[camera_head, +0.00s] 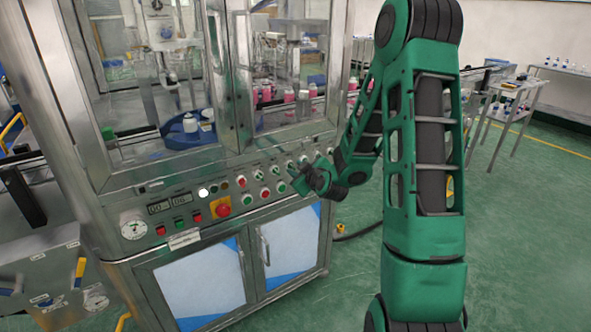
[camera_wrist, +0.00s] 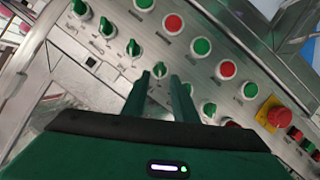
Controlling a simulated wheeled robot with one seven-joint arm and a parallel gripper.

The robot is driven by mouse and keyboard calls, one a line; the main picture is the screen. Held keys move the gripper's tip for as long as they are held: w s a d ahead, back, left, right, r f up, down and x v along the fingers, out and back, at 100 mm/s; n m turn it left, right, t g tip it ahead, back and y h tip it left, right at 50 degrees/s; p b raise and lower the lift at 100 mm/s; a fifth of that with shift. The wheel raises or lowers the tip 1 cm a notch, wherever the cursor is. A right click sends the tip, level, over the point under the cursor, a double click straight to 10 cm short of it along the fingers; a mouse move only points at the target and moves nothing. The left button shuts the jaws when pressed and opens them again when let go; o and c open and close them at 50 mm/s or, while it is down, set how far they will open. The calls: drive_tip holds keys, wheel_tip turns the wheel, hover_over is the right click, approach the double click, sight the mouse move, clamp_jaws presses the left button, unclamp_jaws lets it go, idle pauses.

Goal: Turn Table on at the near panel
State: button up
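The near control panel (camera_head: 250,203) is a sloped steel strip below the machine's glass doors, with rotary switches and red and green buttons; its labels are too small to read. My gripper (camera_head: 297,178) is at the right part of the panel. In the wrist view my gripper (camera_wrist: 160,77) has two dark green fingers with a gap between them. A green rotary switch (camera_wrist: 159,69) shows between the fingertips, with space at its sides; I cannot tell whether a finger touches it. More green switches (camera_wrist: 133,48) run to the upper left. Which switch is Table is not readable.
A gauge (camera_head: 133,228) is at the panel's left end. Glass doors (camera_head: 235,80) stand above. Green floor (camera_head: 520,240) is open to the right.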

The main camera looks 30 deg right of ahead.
sight(293, 167)
drive_tip(key=shift+x, duration=1.8)
drive_tip(key=shift+s+f, duration=0.1)
